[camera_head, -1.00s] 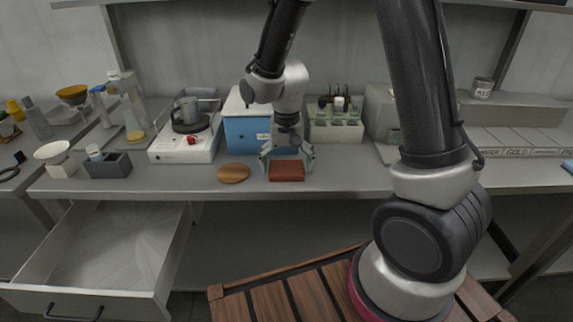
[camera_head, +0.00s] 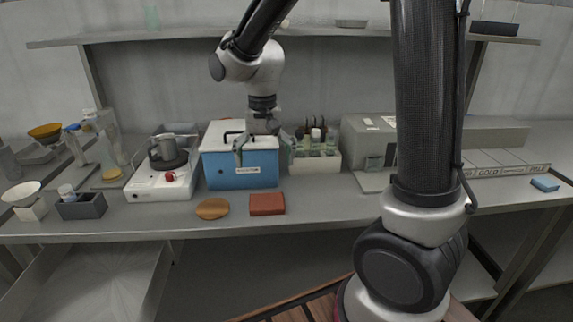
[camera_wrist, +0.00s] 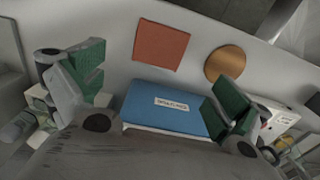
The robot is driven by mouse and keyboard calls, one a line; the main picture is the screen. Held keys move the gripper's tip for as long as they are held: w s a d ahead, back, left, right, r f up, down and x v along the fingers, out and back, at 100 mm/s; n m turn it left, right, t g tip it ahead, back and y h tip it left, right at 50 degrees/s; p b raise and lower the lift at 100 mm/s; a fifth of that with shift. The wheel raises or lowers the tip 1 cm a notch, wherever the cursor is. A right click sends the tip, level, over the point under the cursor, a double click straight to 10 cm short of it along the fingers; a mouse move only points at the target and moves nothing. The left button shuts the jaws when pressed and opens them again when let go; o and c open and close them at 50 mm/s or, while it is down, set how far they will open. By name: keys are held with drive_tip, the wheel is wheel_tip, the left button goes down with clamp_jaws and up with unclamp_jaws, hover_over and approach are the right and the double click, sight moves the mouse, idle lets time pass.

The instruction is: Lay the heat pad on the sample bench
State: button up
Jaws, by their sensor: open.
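The heat pad, which I take to be the flat reddish-brown square (camera_head: 267,204), lies flat near the front edge of the sample bench (camera_head: 330,207). It also shows in the wrist view (camera_wrist: 161,47), beyond my fingers and touched by neither. My gripper (camera_head: 264,154) is open and empty, raised in front of the blue box and above the bench. Its green-padded fingers stand wide apart in the wrist view (camera_wrist: 155,95).
A round tan disc (camera_head: 212,208) lies just left of the pad. Behind stand a blue labelled box (camera_head: 240,168), a white hotplate (camera_head: 160,184) with a pot, and a rack of bottles (camera_head: 315,160). An open drawer (camera_head: 100,285) is below left. Bench right of the pad is clear.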

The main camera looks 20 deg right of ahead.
drive_tip(key=s+d+r+n+t, duration=0.1)
drive_tip(key=s+d+r+t, duration=0.1)
drive_tip(key=s+d+r, duration=0.3)
drive_tip(key=s+d+r+n+t, duration=0.2)
drive_tip(key=s+d+r, duration=0.3)
drive_tip(key=s+d, duration=0.5)
drive_tip(key=s, duration=0.4)
drive_tip(key=shift+r+n, duration=0.3)
drive_tip(key=shift+r, duration=0.1)
